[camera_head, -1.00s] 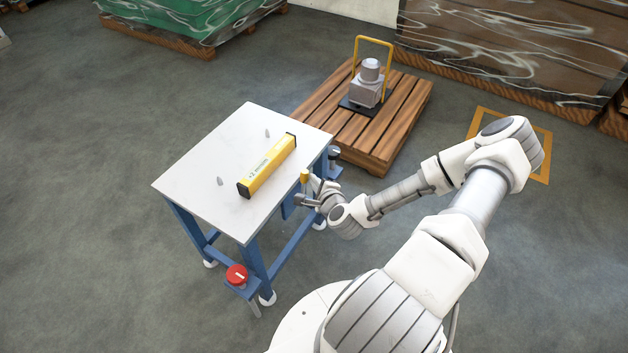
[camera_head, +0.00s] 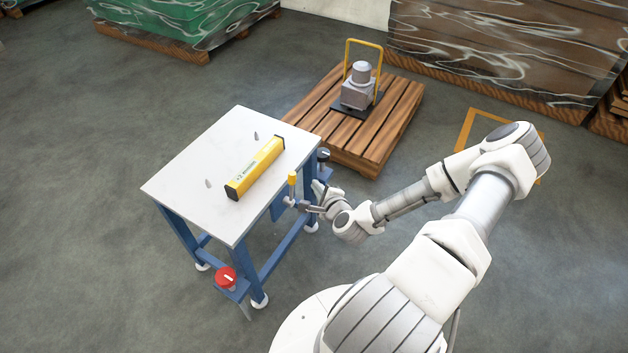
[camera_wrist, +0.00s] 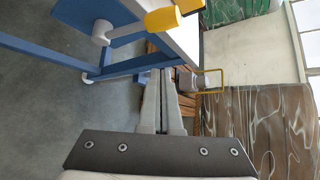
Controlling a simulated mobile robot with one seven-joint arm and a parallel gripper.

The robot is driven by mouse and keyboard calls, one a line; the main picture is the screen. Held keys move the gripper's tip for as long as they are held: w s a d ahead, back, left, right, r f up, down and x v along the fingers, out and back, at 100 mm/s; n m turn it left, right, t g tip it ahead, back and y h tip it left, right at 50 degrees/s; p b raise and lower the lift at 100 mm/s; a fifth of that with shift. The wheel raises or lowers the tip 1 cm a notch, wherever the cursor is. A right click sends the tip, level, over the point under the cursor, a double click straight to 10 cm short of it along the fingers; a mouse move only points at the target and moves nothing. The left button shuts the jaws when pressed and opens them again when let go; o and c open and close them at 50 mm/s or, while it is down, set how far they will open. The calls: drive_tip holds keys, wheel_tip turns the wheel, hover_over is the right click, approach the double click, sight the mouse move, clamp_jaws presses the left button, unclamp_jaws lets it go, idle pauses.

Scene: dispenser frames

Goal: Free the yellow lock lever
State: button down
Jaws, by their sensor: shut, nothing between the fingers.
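The yellow lock lever (camera_head: 292,181) is an upright yellow grip on a grey stem at the right side of a white-topped blue table (camera_head: 180,187). In the wrist view the lever's yellow grip (camera_wrist: 162,20) and grey stem lie above and left of my fingertips, by the blue frame. My gripper (camera_head: 300,204) is low beside the table edge, close to the foot of the lever. In the wrist view my gripper (camera_wrist: 161,72) has its two fingers together with nothing between them. The fingers look apart from the yellow grip; contact with the stem cannot be told.
A yellow spirit-level-like bar (camera_head: 255,168) and two small grey pegs are on the tabletop. A red knob (camera_head: 226,277) sits at the near table leg, a dark knob (camera_head: 323,155) at the far corner. A wooden pallet (camera_head: 395,115) carries a grey machine (camera_head: 358,91).

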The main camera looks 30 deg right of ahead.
drive_tip(key=f+p+v, duration=0.1)
drive_tip(key=v, duration=0.5)
drive_tip(key=shift+s+a, duration=0.4)
drive_tip(key=shift+f, duration=0.1)
